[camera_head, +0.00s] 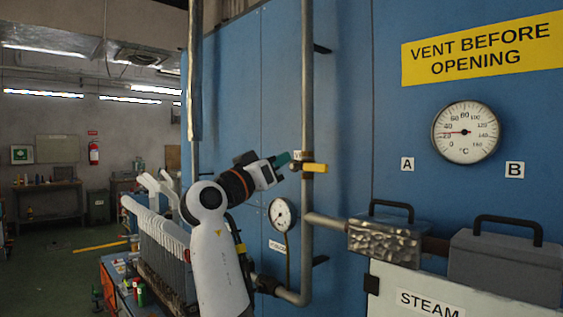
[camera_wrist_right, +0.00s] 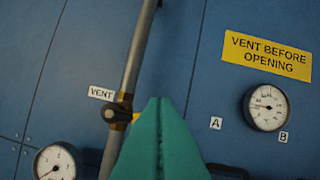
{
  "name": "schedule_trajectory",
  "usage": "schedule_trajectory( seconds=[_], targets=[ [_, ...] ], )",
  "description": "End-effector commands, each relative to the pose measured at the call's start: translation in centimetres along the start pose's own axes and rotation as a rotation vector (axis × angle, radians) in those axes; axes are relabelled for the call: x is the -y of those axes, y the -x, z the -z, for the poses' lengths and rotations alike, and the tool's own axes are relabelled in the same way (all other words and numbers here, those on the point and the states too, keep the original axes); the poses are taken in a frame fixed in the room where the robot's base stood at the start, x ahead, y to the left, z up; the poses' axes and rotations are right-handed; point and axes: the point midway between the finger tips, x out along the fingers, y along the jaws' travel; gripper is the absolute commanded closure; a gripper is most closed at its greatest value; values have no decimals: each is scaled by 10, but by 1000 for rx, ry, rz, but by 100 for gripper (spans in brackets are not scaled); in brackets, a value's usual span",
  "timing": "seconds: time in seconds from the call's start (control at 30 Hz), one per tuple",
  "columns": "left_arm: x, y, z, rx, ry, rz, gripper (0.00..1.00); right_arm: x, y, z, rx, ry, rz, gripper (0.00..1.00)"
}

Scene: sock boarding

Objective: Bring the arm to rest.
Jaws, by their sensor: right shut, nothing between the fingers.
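My right arm rises from the bottom of the head view, and its gripper (camera_head: 281,160) points at the vent pipe. Its teal fingers are shut together with nothing between them; they also fill the lower middle of the right wrist view (camera_wrist_right: 158,105). The vent valve (camera_wrist_right: 117,113) sits on the pipe beside the VENT label (camera_wrist_right: 101,93). Its yellow handle (camera_head: 314,168) lies sideways across the pipe, just right of the fingertips in the head view. Whether the fingers touch the valve cannot be told. My left gripper is not in view.
A blue cabinet wall carries a temperature dial (camera_head: 465,132), a yellow warning sign (camera_head: 482,48) and a small gauge (camera_head: 282,214). Two handled metal blocks (camera_head: 385,238) (camera_head: 505,265) stand at right. White sock forms (camera_head: 160,230) stand left of my arm. Open floor lies farther left.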

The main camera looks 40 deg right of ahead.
Motion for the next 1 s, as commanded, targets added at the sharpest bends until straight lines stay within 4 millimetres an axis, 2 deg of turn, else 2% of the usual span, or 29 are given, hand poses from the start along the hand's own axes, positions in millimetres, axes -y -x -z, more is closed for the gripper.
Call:
schedule_trajectory(
  seconds=[0.37,0.47,0.53,0.67,0.7,0.77,0.8,0.87,1.0],
  targets=[
    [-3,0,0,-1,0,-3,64,-5,1,2,2,9,-9,100],
    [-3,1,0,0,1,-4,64,-29,6,16,12,51,-59,100],
    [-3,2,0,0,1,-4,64,-60,14,35,25,105,-127,100],
    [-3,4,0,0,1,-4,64,-130,41,92,47,232,-300,100],
    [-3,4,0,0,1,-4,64,-151,51,112,50,270,-357,100],
    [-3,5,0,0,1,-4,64,-180,68,146,52,322,-441,100],
    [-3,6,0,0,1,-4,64,-197,80,169,51,355,-496,100],
    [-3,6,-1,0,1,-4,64,-219,98,205,46,404,-578,100],
    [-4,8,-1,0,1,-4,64,-258,146,294,17,502,-760,100]
  ],
)
